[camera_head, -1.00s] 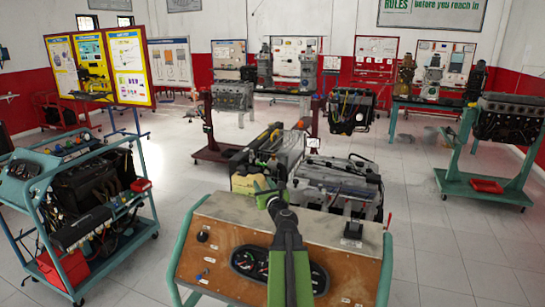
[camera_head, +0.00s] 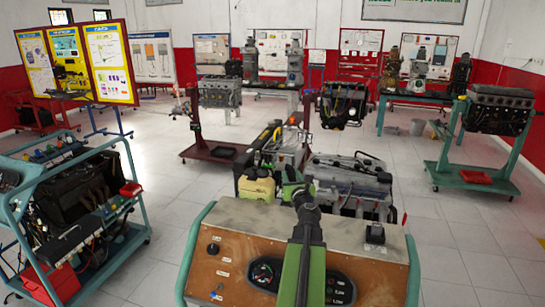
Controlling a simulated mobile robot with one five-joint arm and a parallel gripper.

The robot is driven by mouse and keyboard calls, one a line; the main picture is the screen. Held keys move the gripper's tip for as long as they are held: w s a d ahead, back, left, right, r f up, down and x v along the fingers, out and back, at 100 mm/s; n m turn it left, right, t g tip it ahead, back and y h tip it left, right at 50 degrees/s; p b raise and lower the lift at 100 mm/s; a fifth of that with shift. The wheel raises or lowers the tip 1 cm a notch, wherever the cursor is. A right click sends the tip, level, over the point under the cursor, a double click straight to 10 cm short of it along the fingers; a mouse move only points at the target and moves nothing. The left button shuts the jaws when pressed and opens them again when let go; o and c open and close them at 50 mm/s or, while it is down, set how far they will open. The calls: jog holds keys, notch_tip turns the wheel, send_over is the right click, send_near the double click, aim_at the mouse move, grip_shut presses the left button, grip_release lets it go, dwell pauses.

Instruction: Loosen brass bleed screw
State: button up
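My green and black arm rises from the bottom middle of the head view and reaches over a trainer panel. My gripper (camera_head: 291,184) is at the arm's far end, in front of the engine trainer. It is small here, and I cannot tell whether its fingers are open or shut. The engine trainer (camera_head: 345,180) stands just beyond the panel, with a yellowish container (camera_head: 257,188) at its left side. I cannot make out a brass bleed screw in this view; it is too small or hidden.
The wooden instrument panel (camera_head: 235,255) with a green tube frame is close in front. A teal trolley (camera_head: 130,190) stands at left. A red engine stand (camera_head: 205,150) and a green engine stand (camera_head: 470,180) are further back. The tiled floor at right (camera_head: 470,245) is open.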

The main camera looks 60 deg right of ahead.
aim_at(282, 157)
jog(key=x, duration=1.7)
jog(key=shift+w, duration=0.5)
jog(key=shift+c, duration=0.5)
grip_shut()
